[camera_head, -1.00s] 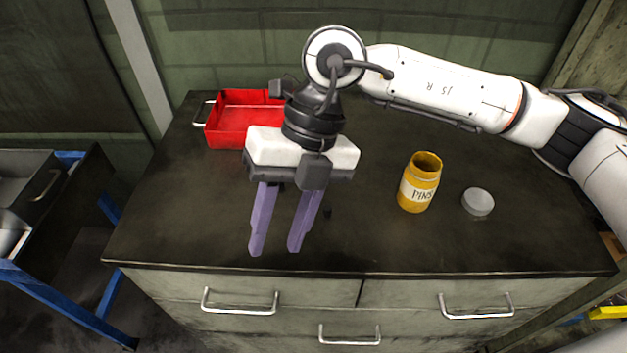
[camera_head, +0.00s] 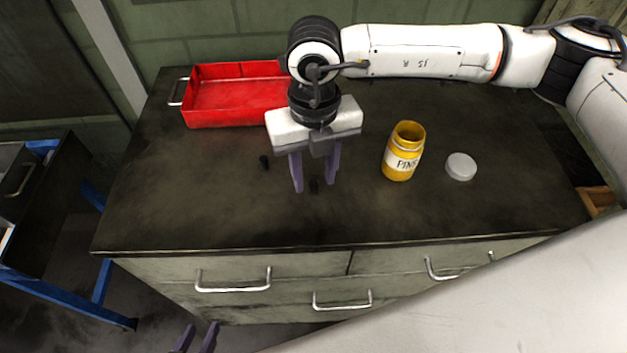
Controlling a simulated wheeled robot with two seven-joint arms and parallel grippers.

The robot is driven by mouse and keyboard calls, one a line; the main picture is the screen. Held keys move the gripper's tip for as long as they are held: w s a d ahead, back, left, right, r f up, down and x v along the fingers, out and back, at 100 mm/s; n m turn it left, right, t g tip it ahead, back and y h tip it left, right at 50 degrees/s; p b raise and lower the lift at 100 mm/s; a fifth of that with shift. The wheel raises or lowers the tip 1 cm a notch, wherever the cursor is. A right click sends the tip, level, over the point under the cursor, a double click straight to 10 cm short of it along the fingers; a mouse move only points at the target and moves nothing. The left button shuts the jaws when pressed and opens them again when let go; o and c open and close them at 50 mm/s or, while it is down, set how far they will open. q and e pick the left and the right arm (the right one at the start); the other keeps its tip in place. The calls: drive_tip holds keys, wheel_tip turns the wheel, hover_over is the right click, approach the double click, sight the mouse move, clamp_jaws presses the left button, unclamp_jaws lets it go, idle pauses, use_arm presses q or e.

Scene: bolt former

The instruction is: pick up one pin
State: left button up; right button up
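A small dark piece (camera_head: 314,186), which looks like a pin, stands or lies on the dark bench top. My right gripper (camera_head: 315,187) is open, pointing down, with its purple fingers on either side of this piece; I cannot tell whether they touch it. A second small dark piece (camera_head: 264,162) is on the bench left of the fingers. A yellow open jar labelled PINS (camera_head: 403,150) stands upright to the right; its inside is too dark to see contents. My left gripper (camera_head: 196,336) shows only two purple fingers, apart, at the bottom edge, in front of the drawers.
A red tray (camera_head: 236,70) sits at the back left of the bench (camera_head: 190,215), close to the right gripper. A grey round lid (camera_head: 461,166) lies right of the jar. The bench front is clear. A blue-framed cart (camera_head: 75,303) stands at left.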

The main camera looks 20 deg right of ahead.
drive_tip(key=shift+f, duration=0.6)
clamp_jaws()
